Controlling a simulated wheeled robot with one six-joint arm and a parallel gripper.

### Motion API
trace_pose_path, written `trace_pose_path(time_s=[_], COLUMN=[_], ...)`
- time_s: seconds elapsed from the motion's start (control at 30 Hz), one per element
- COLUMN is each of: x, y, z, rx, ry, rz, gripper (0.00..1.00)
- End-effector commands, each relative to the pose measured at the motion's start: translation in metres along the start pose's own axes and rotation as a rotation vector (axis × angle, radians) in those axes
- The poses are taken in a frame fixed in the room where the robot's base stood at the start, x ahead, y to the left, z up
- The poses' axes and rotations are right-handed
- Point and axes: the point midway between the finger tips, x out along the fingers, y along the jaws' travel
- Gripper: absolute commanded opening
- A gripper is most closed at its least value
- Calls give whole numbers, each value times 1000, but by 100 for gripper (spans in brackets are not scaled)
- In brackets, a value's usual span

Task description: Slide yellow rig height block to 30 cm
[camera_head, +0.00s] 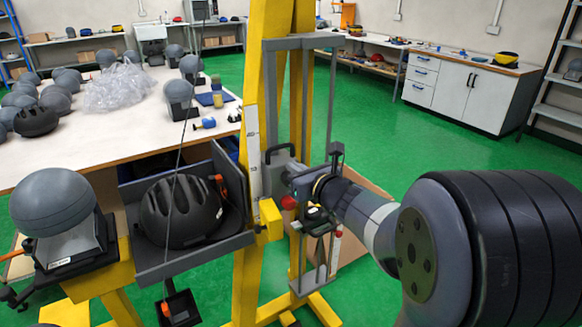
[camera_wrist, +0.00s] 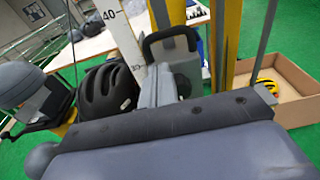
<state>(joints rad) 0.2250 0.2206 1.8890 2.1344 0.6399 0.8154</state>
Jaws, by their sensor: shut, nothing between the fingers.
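The yellow height block (camera_head: 269,218) sits on the rig's upright, at the lower end of the white height scale (camera_head: 254,150) in the head view. In the wrist view the scale (camera_wrist: 122,40) shows marks 40 and 30; the block is not visible there. My gripper (camera_head: 292,178) is shut and empty, just right of the scale, above and right of the block. Its fingertips are hard to make out.
A black helmet (camera_head: 180,211) lies in a grey tray left of the upright. A grey headform (camera_head: 53,203) stands at far left. A cardboard box (camera_wrist: 295,88) with a yellow helmet stands on the floor.

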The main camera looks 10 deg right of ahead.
Motion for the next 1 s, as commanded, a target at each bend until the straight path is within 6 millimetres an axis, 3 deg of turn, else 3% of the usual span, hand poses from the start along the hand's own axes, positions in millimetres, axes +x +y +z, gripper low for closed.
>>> trace_pose_path(time_s=[0.2,0.43,0.63,1.0], x=[40,70,80,80], y=[1,1,1,1], z=[-1,0,-1,2], rx=[-2,-3,-3,-4], ry=[3,2,3,2], rz=[4,2,1,1], gripper=[0,0,0,0])
